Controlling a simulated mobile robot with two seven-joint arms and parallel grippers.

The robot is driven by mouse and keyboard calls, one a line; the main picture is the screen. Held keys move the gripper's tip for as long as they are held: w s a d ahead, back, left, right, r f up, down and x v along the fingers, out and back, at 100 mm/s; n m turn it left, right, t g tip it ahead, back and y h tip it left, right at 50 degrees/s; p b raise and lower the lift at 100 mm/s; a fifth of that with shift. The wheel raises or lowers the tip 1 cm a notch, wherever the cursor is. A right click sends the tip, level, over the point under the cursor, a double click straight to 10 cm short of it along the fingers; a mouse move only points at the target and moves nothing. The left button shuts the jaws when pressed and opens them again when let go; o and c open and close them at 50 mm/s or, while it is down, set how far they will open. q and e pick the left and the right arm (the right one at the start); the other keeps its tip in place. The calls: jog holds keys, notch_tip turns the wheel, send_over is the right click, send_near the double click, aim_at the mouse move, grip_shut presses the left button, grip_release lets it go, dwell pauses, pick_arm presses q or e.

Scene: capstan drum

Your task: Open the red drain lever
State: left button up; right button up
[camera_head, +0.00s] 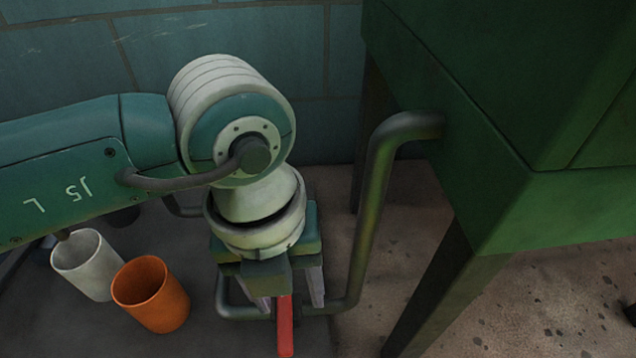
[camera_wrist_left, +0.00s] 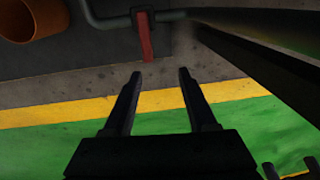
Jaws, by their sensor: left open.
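The red drain lever (camera_head: 285,326) shows at the bottom of the head view, below my left wrist, sticking out from a thin dark pipe (camera_head: 338,306). In the left wrist view the lever (camera_wrist_left: 145,38) hangs from the pipe at top centre. My left gripper (camera_wrist_left: 161,75) is open and empty. Its fingertips point at the lever's free end, which lies just past them and between their lines; the exact gap is hard to tell. In the head view the fingers (camera_head: 290,298) are partly hidden by the wrist.
A white cup (camera_head: 85,265) and an orange cup (camera_head: 151,294) stand left of the lever; the orange one (camera_wrist_left: 33,20) shows at top left in the wrist view. A large green tank (camera_head: 540,205) on dark legs and a thick pipe (camera_head: 371,217) stand to the right.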

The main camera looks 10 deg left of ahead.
aim_at(284, 328)
pick_arm(q)
jog(key=shift+y, duration=0.5)
jog(key=f+b, duration=0.3)
jog(key=f, duration=0.1)
jog(key=a+f+b, duration=0.1)
jog(key=f+b, duration=0.2)
jog(key=f, duration=0.1)
jog(key=f+b, duration=0.3)
jog(key=shift+w+a+f, duration=0.25)
jog(key=shift+a+f, duration=0.1)
jog(key=shift+f, duration=0.05)
pick_arm(e)
notch_tip(284, 328, down, 10)
jog(key=shift+f, duration=0.1)
pick_arm(q)
grip_shut()
